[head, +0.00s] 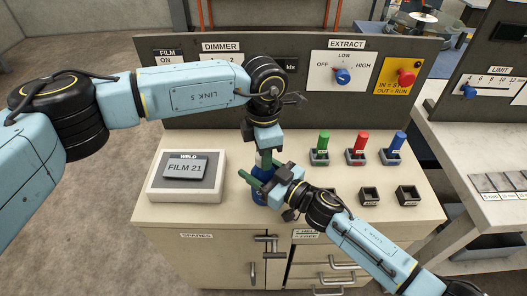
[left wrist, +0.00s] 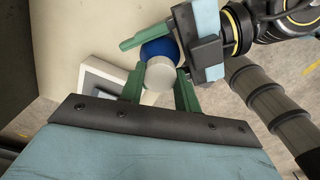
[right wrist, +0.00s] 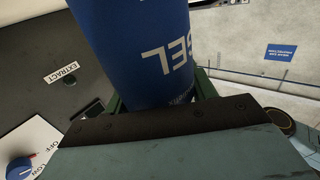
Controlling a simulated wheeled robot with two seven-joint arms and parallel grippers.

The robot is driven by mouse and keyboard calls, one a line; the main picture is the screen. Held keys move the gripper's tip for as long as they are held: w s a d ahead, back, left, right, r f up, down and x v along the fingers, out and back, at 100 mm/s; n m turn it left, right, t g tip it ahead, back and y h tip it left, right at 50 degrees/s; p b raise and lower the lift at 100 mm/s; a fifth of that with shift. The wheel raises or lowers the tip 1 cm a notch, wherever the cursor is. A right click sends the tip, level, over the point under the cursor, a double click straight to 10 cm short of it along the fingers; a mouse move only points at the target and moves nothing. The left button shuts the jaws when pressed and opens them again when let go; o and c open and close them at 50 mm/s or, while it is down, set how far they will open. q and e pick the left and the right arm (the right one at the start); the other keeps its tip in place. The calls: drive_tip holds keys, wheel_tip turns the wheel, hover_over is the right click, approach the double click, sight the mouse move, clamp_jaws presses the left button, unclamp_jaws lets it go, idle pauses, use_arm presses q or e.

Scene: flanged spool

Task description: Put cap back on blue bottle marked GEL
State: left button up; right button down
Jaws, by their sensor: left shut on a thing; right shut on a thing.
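The blue bottle (right wrist: 135,45) fills the top of the right wrist view, with white lettering ending in "EL" upside down in that picture. In the head view the bottle (head: 259,196) is mostly hidden behind my right gripper (head: 262,181), which is shut around its body. My left gripper (head: 265,158) points down from above. In the left wrist view a pale round cap (left wrist: 160,74) sits between its green fingers, over the blue bottle (left wrist: 161,47). The cap is in line with the bottle's top or close to it; I cannot tell whether they touch.
The white WELD box (head: 186,199) stands left of the bottle on the bench. Green (head: 322,142), red (head: 357,143) and blue (head: 395,143) handled items stand in holders at right, with dark empty-looking holders in front. A control panel (head: 215,105) rises behind.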

use_arm(q)
drive_tip(key=m, duration=0.5)
drive_tip(key=shift+m, duration=0.4)
drive_tip(key=m, duration=0.6)
drive_tip(key=shift+c, duration=0.2)
drive_tip(key=o, duration=1.2)
wheel_tip(320, 180, up, 12)
use_arm(e)
drive_tip(key=shift+c, duration=2.1)
unclamp_jaws()
